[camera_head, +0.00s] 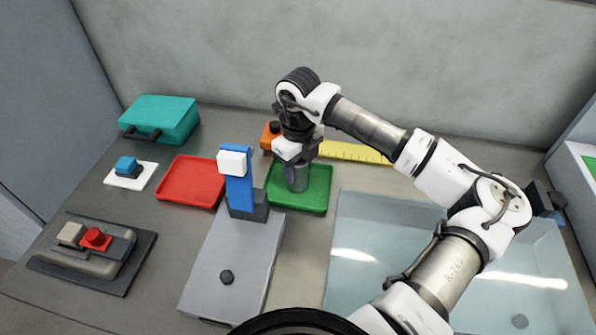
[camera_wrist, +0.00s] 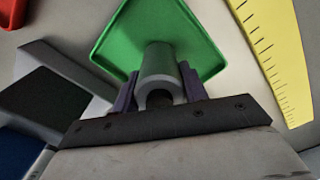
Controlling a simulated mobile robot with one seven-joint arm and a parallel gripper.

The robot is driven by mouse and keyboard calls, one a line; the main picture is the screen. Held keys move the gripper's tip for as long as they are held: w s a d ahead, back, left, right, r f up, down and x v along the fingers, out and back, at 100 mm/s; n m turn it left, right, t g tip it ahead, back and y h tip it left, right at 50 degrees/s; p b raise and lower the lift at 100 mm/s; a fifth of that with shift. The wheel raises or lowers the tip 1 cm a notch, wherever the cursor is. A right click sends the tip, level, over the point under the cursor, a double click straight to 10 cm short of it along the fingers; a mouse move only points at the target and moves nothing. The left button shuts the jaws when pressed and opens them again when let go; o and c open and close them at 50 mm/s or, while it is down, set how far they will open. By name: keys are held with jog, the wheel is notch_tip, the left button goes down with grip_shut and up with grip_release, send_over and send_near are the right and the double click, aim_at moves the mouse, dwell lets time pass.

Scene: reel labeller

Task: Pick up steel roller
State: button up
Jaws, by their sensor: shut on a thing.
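The steel roller (camera_head: 298,181) is a grey cylinder standing upright over the green tray (camera_head: 312,205). My gripper (camera_head: 293,170) comes down from above and is shut on the roller's upper part. In the wrist view the roller (camera_wrist: 158,62) sits between the two purple-grey fingers of my gripper (camera_wrist: 158,90), with its hollow end facing the camera. The green tray (camera_wrist: 112,38) lies behind it. I cannot tell whether the roller's lower end touches the tray.
Left of the green tray stands a labeller with a blue post (camera_head: 239,190), close to my gripper. A red tray (camera_head: 180,181), an orange block (camera_head: 268,136) and a yellow ruler (camera_head: 355,153) lie nearby. A transparent bluish panel or bin (camera_head: 400,240) fills the right front.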

jog(key=shift+c, duration=0.7)
